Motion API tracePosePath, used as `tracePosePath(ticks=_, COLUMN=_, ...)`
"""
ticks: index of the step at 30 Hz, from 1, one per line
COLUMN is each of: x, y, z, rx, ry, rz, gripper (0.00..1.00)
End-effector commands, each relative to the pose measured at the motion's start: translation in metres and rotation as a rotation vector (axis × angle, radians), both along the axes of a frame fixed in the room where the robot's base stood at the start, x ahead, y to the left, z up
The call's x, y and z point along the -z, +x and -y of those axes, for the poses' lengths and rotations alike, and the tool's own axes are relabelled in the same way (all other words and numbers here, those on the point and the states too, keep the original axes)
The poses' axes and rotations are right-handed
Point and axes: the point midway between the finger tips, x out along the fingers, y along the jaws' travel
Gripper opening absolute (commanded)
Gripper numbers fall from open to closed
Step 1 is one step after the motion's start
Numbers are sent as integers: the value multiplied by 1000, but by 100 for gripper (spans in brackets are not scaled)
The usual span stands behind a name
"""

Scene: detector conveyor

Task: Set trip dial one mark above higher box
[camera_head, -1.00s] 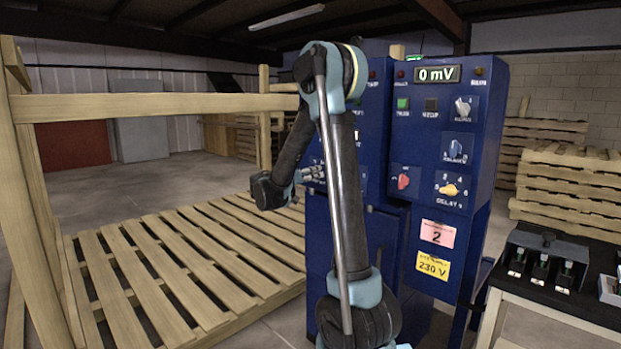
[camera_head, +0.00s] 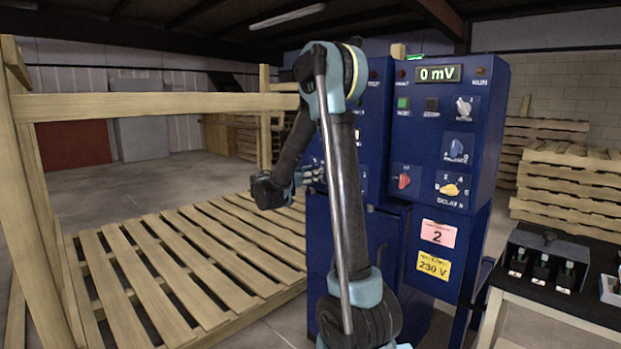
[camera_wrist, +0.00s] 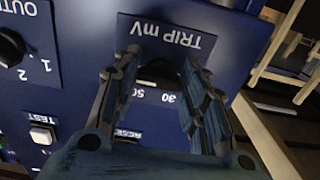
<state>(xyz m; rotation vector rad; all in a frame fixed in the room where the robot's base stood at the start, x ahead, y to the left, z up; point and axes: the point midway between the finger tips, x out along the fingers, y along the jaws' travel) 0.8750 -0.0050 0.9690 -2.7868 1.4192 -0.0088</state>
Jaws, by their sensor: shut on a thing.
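The trip dial (camera_wrist: 158,73) is a dark knob on the blue panel, seen upside down in the wrist view under the label "TRIP mV". The marks 30 and 50 show beside it; other marks are hidden by my fingers, and I cannot tell where the dial points. My gripper (camera_wrist: 157,80) has a finger on each side of the dial and is shut on it. In the head view my gripper (camera_head: 314,172) is at the left blue cabinet, and the dial is hidden there. No box that I can identify for comparison shows.
The right cabinet's display (camera_head: 438,73) reads 0 mV. In the wrist view a white test button (camera_wrist: 42,135), a partly covered reset button and an output dial (camera_wrist: 10,48) are close to my fingers. A wooden pallet platform (camera_head: 170,265) lies left of the cabinets.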

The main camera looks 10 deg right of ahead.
Motion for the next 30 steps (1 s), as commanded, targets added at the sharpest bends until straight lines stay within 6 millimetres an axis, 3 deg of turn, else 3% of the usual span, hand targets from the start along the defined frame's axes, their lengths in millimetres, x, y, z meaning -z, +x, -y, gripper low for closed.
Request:
tracePosePath(ticks=7, x=0, y=0, z=1, rx=2, ry=-2, rz=1, gripper=16)
tracePosePath(ticks=8, x=-1, y=0, z=1, rx=2, ry=-2, rz=1, gripper=46)
tracePosePath(ticks=10, x=0, y=0, z=1, rx=2, ry=-1, rz=1, gripper=60)
tracePosePath(ticks=23, x=0, y=-3, z=-4, rx=-1, ry=-1, rz=0, gripper=60)
tracePosePath(ticks=30, x=0, y=-21, z=-30, rx=-3, ry=-1, rz=0, gripper=60)
